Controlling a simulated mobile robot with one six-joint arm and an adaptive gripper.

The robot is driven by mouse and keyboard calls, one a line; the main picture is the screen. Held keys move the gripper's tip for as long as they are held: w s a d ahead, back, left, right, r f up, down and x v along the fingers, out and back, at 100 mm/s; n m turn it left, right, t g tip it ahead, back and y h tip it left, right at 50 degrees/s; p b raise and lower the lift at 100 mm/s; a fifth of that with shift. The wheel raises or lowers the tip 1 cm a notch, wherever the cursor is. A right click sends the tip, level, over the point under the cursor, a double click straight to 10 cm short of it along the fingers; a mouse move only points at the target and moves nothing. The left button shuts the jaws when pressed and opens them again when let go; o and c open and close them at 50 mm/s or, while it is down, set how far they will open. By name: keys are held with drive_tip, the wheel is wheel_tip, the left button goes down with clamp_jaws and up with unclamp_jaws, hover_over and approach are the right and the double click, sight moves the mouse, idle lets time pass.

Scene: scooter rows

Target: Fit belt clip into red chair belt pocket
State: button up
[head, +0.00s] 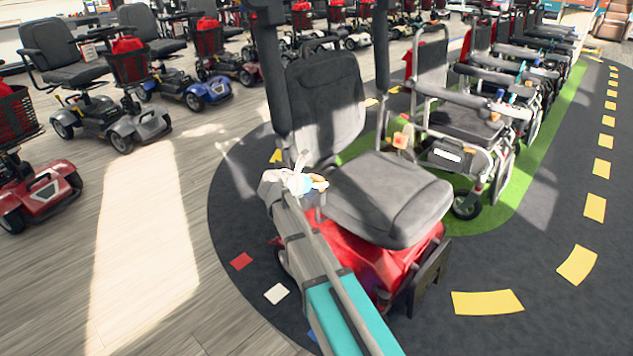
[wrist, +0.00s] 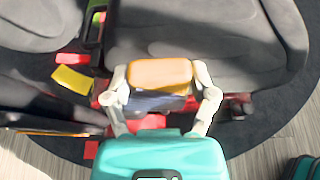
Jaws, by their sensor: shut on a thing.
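The red chair has a grey seat (head: 385,195), a tall grey backrest (head: 325,105) and a red base (head: 350,260). In the wrist view the grey seat (wrist: 225,35) fills the top. My gripper (head: 308,182) is beside the seat's left edge in the head view. In the wrist view its two pale fingers (wrist: 160,80) are shut on an orange block with a dark lower part, which looks like the belt clip (wrist: 160,71). A dark slot-like part with green inside (wrist: 94,24) stands beside the seat; I cannot tell if it is the belt pocket.
A wheelchair (head: 465,130) stands close behind the chair on a green strip. Scooters (head: 120,95) line the left and back. Yellow floor marks (head: 487,302) curve along the dark mat at right. The wooden floor (head: 140,240) at front left is clear.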

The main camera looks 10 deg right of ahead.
drive_tip(key=o, duration=1.1)
drive_tip(key=shift+r, duration=0.2)
